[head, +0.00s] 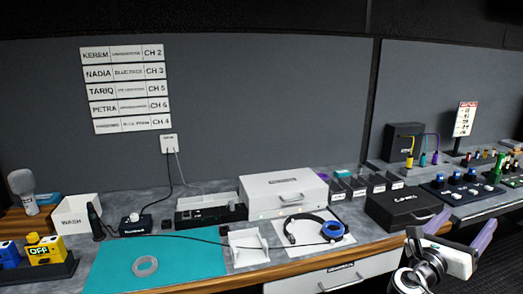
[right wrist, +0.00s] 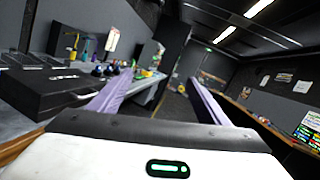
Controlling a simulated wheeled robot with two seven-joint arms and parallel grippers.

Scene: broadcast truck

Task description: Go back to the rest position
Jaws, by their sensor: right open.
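My right gripper (head: 469,217) is at the lower right of the head view, in front of the counter's edge near the black case. Its two lilac fingers stand wide apart with nothing between them. In the right wrist view the same open gripper (right wrist: 162,80) points along the aisle, with empty space between its fingers. My left gripper does not show in either view.
The counter holds a black case (head: 403,208), a white case (head: 284,193), a blue-and-black headset (head: 331,230), a teal mat (head: 180,264) and a white WASH bin (head: 76,215). The case (right wrist: 70,92) also shows in the right wrist view. The aisle (right wrist: 178,108) looks free.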

